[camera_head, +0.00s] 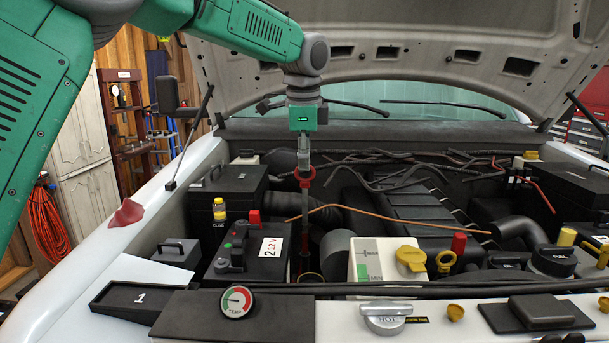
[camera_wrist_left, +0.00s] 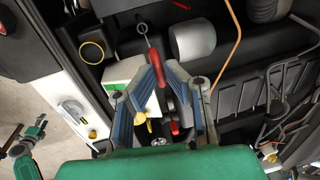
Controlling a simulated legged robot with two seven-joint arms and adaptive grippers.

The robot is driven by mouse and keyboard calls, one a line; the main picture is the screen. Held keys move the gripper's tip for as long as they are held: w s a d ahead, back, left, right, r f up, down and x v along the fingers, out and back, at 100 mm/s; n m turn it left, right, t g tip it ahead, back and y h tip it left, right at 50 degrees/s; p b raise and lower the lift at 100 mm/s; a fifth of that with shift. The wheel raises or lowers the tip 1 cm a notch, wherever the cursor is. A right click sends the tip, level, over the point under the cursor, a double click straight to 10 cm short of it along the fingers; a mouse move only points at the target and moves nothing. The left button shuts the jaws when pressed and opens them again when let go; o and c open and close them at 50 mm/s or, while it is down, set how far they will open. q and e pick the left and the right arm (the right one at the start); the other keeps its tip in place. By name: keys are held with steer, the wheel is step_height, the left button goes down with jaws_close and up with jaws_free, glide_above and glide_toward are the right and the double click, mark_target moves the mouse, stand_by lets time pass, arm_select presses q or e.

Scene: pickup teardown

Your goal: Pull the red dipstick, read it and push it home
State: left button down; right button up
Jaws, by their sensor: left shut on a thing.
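My left gripper (camera_head: 304,172) points down over the engine bay and is shut on the red dipstick (camera_head: 304,184). In the head view the dipstick hangs nearly upright, with a dark thin shaft running down beside the battery to a reddish part near the front edge. In the left wrist view the red handle (camera_wrist_left: 158,72) sits between my left fingertips (camera_wrist_left: 163,62), and a thin rod runs from it to a small ring. I cannot tell whether the lower end is inside its tube. No level mark is readable.
A black battery (camera_head: 255,250) marked 2.12 V is left of the dipstick. A white reservoir (camera_head: 375,262) with a yellow cap is at its right. A copper-coloured tube (camera_head: 400,216) crosses behind. The raised hood (camera_head: 420,60) hangs above. A temperature gauge (camera_head: 237,301) is at the front.

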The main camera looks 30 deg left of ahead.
arm_select(q)
steer(key=c, duration=1.6)
jaws_free()
steer(key=shift+w, duration=0.1)
steer(key=shift+c, duration=0.2)
step_height(320, 180, up, 12)
steer(key=s+d, duration=0.1)
steer(key=shift+s+f, duration=0.2)
steer(key=shift+s, duration=0.15)
